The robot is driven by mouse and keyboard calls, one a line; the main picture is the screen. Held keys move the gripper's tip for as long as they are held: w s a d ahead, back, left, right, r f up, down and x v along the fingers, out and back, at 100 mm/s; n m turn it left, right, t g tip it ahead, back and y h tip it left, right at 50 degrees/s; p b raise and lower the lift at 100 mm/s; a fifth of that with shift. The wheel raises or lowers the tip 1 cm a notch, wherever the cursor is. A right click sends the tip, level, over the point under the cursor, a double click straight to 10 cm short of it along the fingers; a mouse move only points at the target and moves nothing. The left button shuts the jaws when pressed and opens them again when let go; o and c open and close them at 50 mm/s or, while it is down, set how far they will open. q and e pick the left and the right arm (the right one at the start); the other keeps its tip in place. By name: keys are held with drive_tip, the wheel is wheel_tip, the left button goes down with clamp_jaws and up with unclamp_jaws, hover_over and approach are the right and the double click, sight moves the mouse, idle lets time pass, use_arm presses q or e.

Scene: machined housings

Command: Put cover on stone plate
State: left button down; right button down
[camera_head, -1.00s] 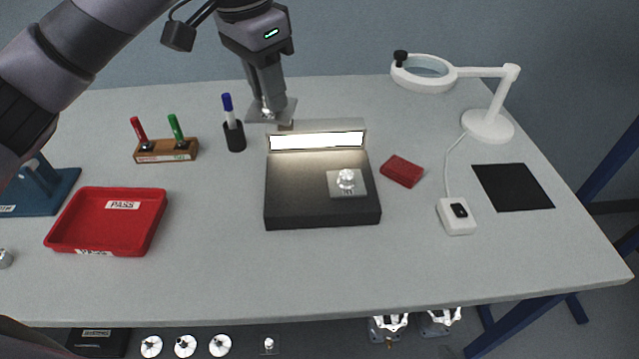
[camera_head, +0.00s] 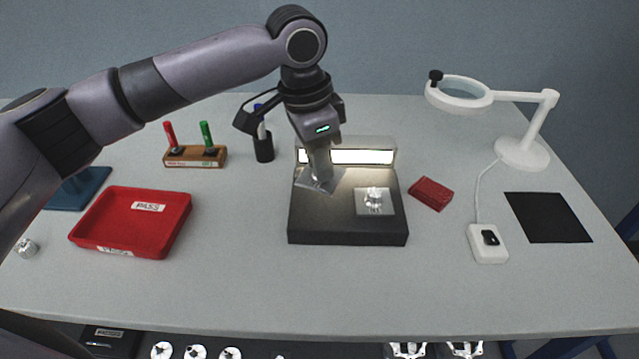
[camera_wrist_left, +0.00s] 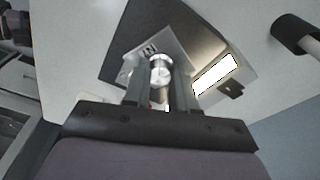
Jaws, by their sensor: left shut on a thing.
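The stone plate (camera_head: 345,228) is a dark slab in the middle of the table with a lit bar along its back edge; part of it shows dark in the wrist view (camera_wrist_left: 138,22). My left gripper (camera_head: 319,170) points down over its back left part. It is shut on the knob of a square grey metal cover (camera_head: 311,185), which shows marked in the wrist view (camera_wrist_left: 150,50). I cannot tell whether this cover touches the slab. A similar square metal piece with a shiny knob (camera_head: 375,199) sits on the slab's right half. My right gripper is out of view.
A red PASS tray (camera_head: 176,235) lies left; a marker block (camera_head: 195,157) and pen cup (camera_head: 263,148) stand behind. The front table strip is clear.

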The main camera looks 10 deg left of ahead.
sight(309, 179)
use_arm(q)
wheel_tip(309, 179, down, 5)
drive_tip(key=shift+f, duration=0.2)
idle(0.4)
drive_tip(key=c, duration=0.9)
unclamp_jaws()
drive_tip(key=shift+f, duration=0.1)
drive_tip(key=r, duration=0.4)
drive_tip(key=a+r, duration=0.1)
drive_tip(key=r, duration=0.3)
drive_tip(key=s+r, duration=0.1)
drive_tip(key=r, duration=0.3)
drive_tip(key=shift+a+r, duration=0.1)
drive_tip(key=shift+a, duration=0.15)
drive_tip(key=shift+s, duration=0.1)
